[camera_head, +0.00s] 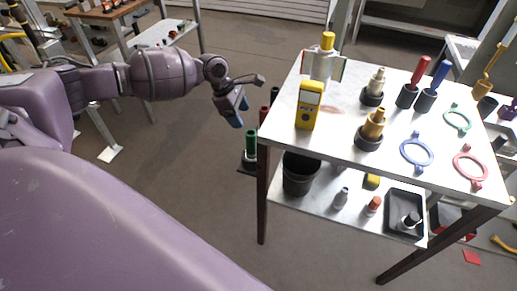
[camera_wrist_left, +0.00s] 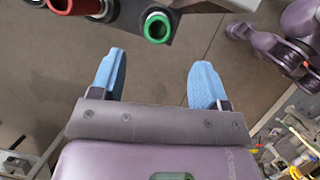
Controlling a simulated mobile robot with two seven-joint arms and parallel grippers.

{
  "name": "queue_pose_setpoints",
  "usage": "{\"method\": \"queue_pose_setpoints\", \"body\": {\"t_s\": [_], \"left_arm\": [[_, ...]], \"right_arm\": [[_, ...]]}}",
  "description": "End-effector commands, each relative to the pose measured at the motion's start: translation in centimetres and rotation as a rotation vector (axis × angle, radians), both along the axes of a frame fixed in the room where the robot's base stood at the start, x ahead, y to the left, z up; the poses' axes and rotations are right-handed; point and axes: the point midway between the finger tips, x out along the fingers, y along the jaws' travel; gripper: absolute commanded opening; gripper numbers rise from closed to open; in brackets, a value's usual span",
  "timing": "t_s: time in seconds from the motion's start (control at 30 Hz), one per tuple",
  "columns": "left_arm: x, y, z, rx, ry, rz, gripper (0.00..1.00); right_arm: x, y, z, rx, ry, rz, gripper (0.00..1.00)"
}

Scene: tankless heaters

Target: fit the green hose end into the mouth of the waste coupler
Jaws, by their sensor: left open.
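The green hose end (camera_head: 250,144) stands upright in a dark holder at the left side of the white table. In the left wrist view it is a green ring (camera_wrist_left: 157,27) with a pale inner rim, seen end-on. My left gripper (camera_head: 237,108) is in the air left of the table, beyond the green end. Its blue fingers (camera_wrist_left: 157,84) are wide apart with nothing between them, and the green end lies ahead of the gap. I cannot tell which thing is the waste coupler. Purple arm parts show at the right of the wrist view; no right fingertips are clear.
A red end (camera_wrist_left: 73,5) and a dark one sit beside the green one. The white table (camera_head: 345,150) bears a yellow meter (camera_head: 308,105), a brass fitting (camera_head: 372,127) and coloured ring tools. A black bin (camera_head: 300,175) stands on the lower shelf. Floor left of the table is free.

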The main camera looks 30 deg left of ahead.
Motion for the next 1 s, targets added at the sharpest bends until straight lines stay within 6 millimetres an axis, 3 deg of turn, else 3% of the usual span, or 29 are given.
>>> {"method": "queue_pose_setpoints", "body": {"t_s": [0.27, 0.6, 0.87, 1.0], "left_arm": [[-0.1, -0.1, -0.5, -0.022, 0.056, 0.123, 0.69], [0.7, -1.6, -4.7, -0.02, 0.058, 0.121, 0.69], [1.2, -2.0, -6.1, -0.02, 0.054, 0.12, 0.69], [1.5, -2.5, -7.9, -0.02, 0.057, 0.119, 0.69]], "right_arm": [[1.0, 0.1, 0.3, -0.002, -0.018, 0.008, 0.58], [0.5, -0.2, -1.0, -0.013, 0.006, 0.018, 0.58], [0.4, -0.2, -1.4, -0.013, 0.013, 0.019, 0.58], [0.2, -0.1, -2.1, -0.011, 0.023, 0.019, 0.58]]}}
